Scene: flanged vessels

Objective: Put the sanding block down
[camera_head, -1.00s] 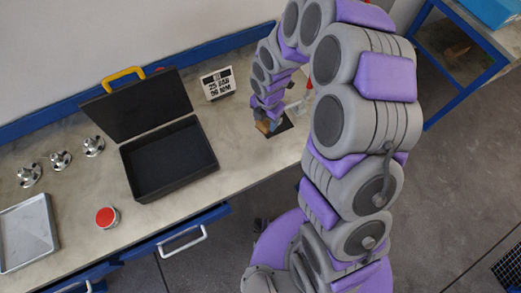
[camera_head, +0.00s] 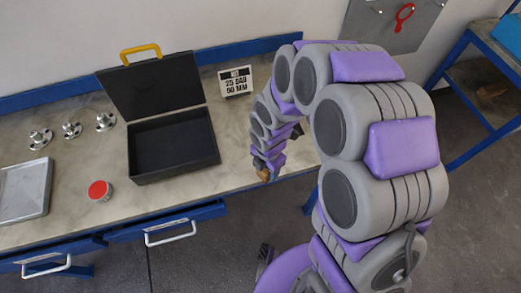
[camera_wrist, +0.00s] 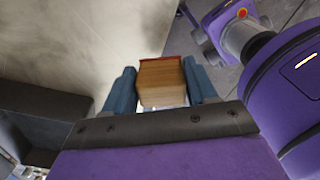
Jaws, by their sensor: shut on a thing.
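The sanding block (camera_wrist: 162,82) is a tan, wood-coloured block with a thin reddish edge at its far end. In the wrist view it sits between the two blue-grey fingers of my gripper (camera_wrist: 163,88), which is shut on it. In the head view my gripper (camera_head: 266,176) is small and near the bench's front edge, right of the open black case. Only a bit of tan shows there, and I cannot tell its height above the bench.
An open black case (camera_head: 133,178) stands on the bench (camera_head: 75,210). A red-topped jar (camera_head: 100,191), several metal flanged parts (camera_head: 72,130) and a grey tray (camera_head: 47,193) lie left. A drawer (camera_head: 165,222) juts out below.

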